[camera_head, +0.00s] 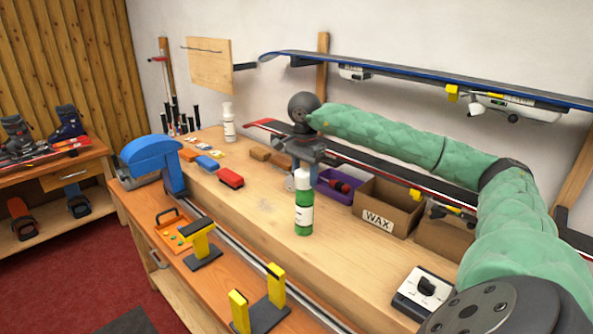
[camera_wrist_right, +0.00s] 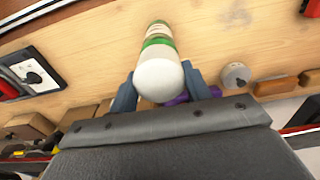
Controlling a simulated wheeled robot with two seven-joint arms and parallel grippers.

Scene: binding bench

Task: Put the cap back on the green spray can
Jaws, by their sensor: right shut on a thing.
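The green spray can (camera_head: 304,218) stands upright on the wooden bench, with a white label around its middle. The white cap (camera_head: 302,180) is at the can's top, in line with it; I cannot tell whether it is fully seated. My right gripper (camera_head: 305,167) is above the can, shut on the cap. In the right wrist view the rounded white cap (camera_wrist_right: 160,80) lies between the two fingers of my right gripper (camera_wrist_right: 160,92). The can's green and white body (camera_wrist_right: 157,36) shows beyond it. My left gripper is not in view.
Behind the can are a purple bin (camera_head: 335,192) and a cardboard WAX box (camera_head: 387,207). A red brush (camera_head: 231,178) lies left of it, and a white bottle (camera_head: 228,122) stands farther back. Yellow-black supports (camera_head: 201,245) line the front.

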